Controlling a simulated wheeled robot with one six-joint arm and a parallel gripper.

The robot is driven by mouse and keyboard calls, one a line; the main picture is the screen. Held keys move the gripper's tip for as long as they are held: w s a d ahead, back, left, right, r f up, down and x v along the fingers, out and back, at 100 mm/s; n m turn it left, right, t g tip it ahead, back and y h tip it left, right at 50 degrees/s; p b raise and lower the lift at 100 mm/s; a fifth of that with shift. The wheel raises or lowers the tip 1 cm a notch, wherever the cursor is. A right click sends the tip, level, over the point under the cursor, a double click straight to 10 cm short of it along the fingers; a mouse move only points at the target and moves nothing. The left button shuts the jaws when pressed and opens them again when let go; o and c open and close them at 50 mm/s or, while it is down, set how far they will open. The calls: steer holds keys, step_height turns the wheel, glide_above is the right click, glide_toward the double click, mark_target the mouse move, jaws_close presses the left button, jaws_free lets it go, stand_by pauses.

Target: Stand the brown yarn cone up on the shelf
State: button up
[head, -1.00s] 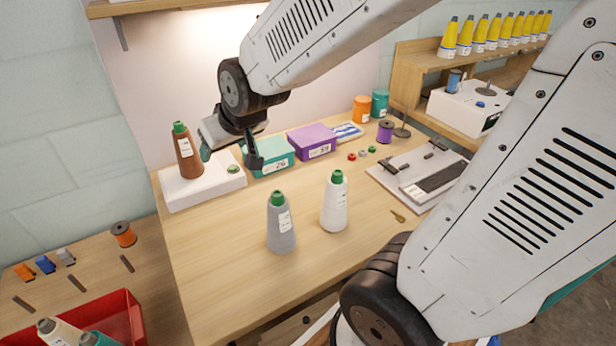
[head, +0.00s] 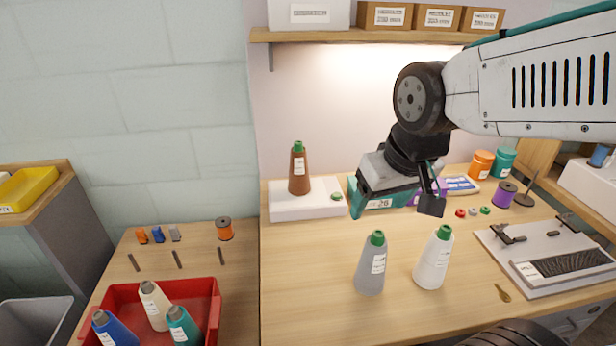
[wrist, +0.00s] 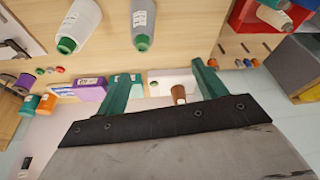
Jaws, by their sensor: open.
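The brown yarn cone (head: 299,172) has a green tip and a white label. It stands upright on a low white block (head: 306,207) at the back left of the table. In the wrist view the brown cone (wrist: 178,94) shows between my fingers but farther off. My gripper (head: 397,196) is open and empty, to the right of the cone and apart from it. Its green fingers also show in the wrist view (wrist: 163,80). A wooden wall shelf (head: 370,36) above the table bears a white box and several brown boxes.
A grey cone (head: 371,263) and a white cone (head: 433,258) stand at the table's front. A teal box (head: 382,204) sits behind my gripper. A red bin (head: 211,312) with several cones is lower left. The table left of the grey cone is clear.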

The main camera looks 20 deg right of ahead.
steer(key=w+a+f+t, duration=0.1)
steer(key=w+f+t, duration=0.2)
steer(key=w, duration=0.7)
steer(key=w+a+f+t, duration=0.1)
steer(key=w+f+t, duration=0.2)
steer(key=w, duration=0.8)
steer(key=t, duration=0.6)
glide_toward(301, 158)
steer(key=w, duration=0.2)
steer(key=w+f, duration=0.1)
steer(key=w, duration=0.1)
steer(key=shift+a, duration=0.15)
steer(key=shift+w+f, duration=0.25)
steer(key=shift+w, duration=0.05)
steer(key=w, duration=0.5)
steer(key=w+f, duration=0.1)
steer(key=w, duration=0.1)
steer(key=shift+w, duration=0.3)
steer(key=shift+r+t, duration=0.1)
steer(key=shift+t, duration=0.2)
jaws_close()
